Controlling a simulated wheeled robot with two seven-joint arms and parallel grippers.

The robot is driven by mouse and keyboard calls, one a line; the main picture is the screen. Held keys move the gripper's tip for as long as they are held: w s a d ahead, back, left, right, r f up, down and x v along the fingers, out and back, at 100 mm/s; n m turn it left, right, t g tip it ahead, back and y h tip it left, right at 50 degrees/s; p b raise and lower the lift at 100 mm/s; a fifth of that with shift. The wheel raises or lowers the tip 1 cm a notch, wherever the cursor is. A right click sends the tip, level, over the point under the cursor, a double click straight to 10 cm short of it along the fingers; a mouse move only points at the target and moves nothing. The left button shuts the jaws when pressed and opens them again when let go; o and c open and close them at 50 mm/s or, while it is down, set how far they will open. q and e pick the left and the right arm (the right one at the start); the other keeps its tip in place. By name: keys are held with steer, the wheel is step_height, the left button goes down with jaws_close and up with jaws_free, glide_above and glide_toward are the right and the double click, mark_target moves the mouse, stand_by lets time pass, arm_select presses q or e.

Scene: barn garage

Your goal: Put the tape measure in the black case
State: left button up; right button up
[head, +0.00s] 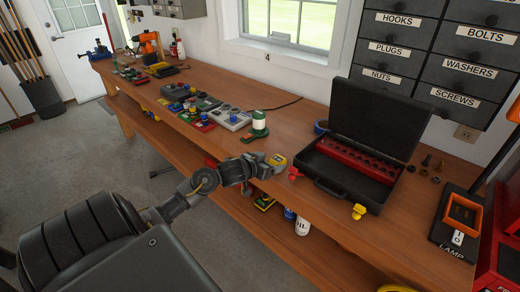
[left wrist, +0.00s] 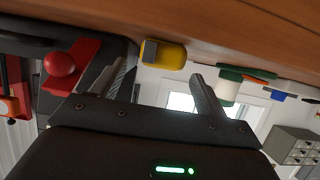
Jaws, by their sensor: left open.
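The tape measure (head: 278,160) is yellow with a dark grey part and sits on the workbench, left of the black case. It also shows in the left wrist view (left wrist: 172,55), just past and between my fingertips. The black case (head: 376,121) stands open on the bench, lid up, with a red holed tray inside. My left gripper (head: 262,164) is open and reaches over the bench edge to the tape measure; its fingers also show in the left wrist view (left wrist: 163,82). My right gripper is out of view.
A red object (head: 294,173) lies between the tape measure and the case. A yellow clamp-like piece (head: 358,211) sits at the bench's front edge. Labelled drawers (head: 457,63) stand behind; a lamp base (head: 455,232) is right.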

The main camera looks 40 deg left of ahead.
arm_select(q)
steer(key=v, duration=0.8)
steer(key=shift+s, duration=0.2)
steer(key=shift+d+r, duration=0.1)
steer(key=s+f+n+g, duration=0.1)
steer(key=s+f+g, duration=0.3)
steer(key=f, duration=1.4)
steer(key=s+f+g, duration=0.2)
steer(key=s+f, duration=0.5)
steer(key=f, duration=1.2)
steer(key=s+d+f+m+g, duration=0.1)
steer(key=s+d+f+g, duration=0.1)
steer(key=s+d+f, duration=0.4)
steer(key=s+d+f+m+g, duration=0.1)
steer(key=s+d+f, duration=0.5)
steer(key=s, duration=0.9)
steer(key=s+d+f+m+g, duration=0.1)
steer(key=s+d+f+g, duration=0.2)
steer(key=s+d+f, duration=0.3)
steer(key=s+f, duration=0.3)
steer(key=s, duration=0.2)
steer(key=shift+m, duration=0.3)
steer(key=shift+c, duration=1.1)
